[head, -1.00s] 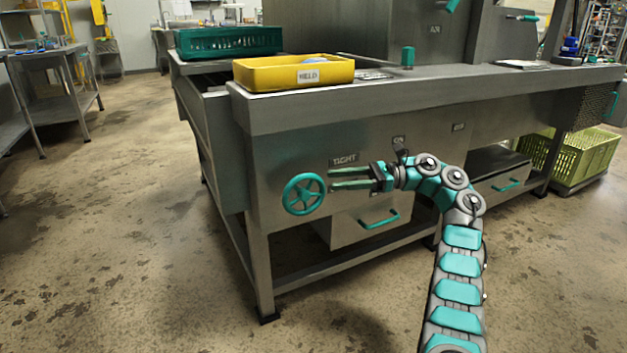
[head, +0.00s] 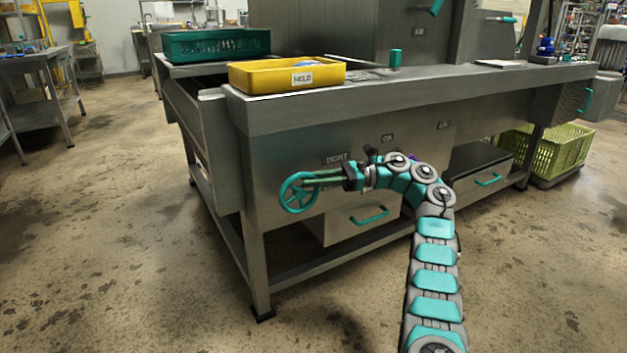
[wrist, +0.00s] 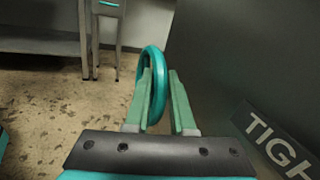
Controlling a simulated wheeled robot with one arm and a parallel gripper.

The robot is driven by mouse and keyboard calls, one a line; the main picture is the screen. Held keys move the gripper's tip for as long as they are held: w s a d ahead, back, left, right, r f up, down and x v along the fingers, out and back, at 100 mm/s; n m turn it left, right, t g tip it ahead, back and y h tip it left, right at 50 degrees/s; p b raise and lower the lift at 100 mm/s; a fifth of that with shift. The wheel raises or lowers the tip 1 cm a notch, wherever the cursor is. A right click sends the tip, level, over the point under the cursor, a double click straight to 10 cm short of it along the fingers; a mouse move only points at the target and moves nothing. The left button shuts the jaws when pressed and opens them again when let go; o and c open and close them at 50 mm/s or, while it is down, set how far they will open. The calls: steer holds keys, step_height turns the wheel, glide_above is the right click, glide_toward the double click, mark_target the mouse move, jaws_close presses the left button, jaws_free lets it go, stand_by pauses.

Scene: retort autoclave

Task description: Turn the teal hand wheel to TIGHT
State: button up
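The teal hand wheel (head: 299,193), a ring with spokes, is on the front panel of the steel bench, near its left corner. In the wrist view the wheel (wrist: 154,62) is seen nearly edge-on. My gripper (head: 313,177) reaches the wheel's upper right rim from the right. In the wrist view my gripper's (wrist: 161,74) fingers are apart, with the rim between them and a gap by the right finger. A TIGHT label (wrist: 275,138) is on the panel at the right of the wrist view. The wheel's hub is hidden there.
A yellow tray (head: 262,80) and a dark green crate (head: 190,49) stand on the bench above. A drawer with a teal handle (head: 370,216) is below my wrist. The floor in front of the bench is clear.

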jaws_close()
